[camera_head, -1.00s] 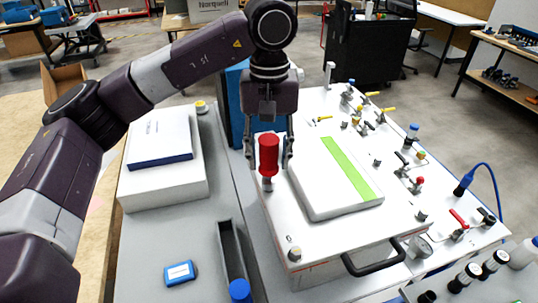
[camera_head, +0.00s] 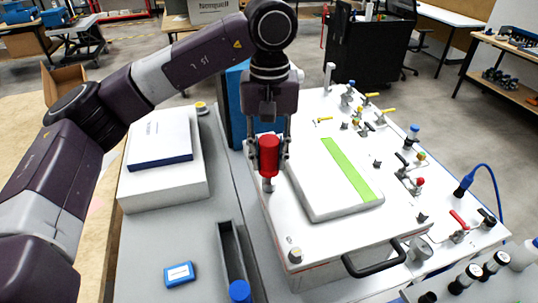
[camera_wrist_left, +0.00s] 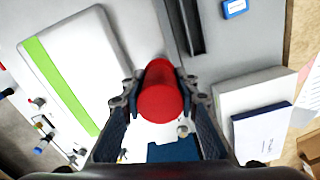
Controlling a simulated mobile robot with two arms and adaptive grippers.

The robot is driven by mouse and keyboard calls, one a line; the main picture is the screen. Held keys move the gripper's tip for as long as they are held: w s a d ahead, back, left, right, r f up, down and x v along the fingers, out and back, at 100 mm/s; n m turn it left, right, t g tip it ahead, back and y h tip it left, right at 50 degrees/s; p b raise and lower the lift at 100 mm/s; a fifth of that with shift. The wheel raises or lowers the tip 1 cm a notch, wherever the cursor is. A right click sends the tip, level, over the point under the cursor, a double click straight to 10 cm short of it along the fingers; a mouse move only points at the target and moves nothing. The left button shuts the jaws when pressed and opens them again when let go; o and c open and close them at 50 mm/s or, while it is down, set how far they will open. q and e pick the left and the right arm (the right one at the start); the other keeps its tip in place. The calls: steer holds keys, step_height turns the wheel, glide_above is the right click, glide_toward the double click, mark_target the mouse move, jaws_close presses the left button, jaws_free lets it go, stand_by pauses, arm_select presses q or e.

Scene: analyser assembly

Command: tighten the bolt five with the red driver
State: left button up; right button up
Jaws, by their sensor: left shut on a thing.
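The red driver (camera_head: 269,156) stands upright at the left edge of the white panel, held between the fingers of my left gripper (camera_head: 268,150). In the left wrist view the red handle (camera_wrist_left: 160,95) fills the space between the two fingers. A grey metal piece (camera_head: 268,184) shows just under the handle; I cannot tell whether it is the driver's tip or a bolt. Another bolt-like knob (camera_head: 295,255) stands at the panel's near left corner. Which bolt is number five cannot be told. My right gripper is not in view.
A white lid with a green stripe (camera_head: 350,168) lies right of the driver. Several valves and fittings stand further right. A black handle (camera_head: 375,262) is at the front. Left are a white box (camera_head: 165,187), a dark narrow tray (camera_head: 231,255) and a blue box (camera_head: 179,274).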

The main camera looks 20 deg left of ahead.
mark_target(269, 139)
arm_select(q)
jaws_close()
steer(key=shift+r, duration=0.15)
steer(key=shift+w+r+p, duration=0.25)
steer(key=shift+r+p, duration=0.3)
steer(key=shift+r, duration=0.1)
steer(key=shift+s+r+p, duration=0.35)
steer(key=shift+r+p, duration=0.05)
steer(key=shift+r, duration=0.35)
steer(key=shift+w+r+p, duration=0.2)
steer(key=shift+r+p, duration=0.2)
steer(key=shift+r, duration=0.1)
steer(key=shift+s+r+p, duration=0.1)
steer(key=shift+r+p, duration=0.55)
steer(key=shift+r, duration=0.3)
stand_by(0.8)
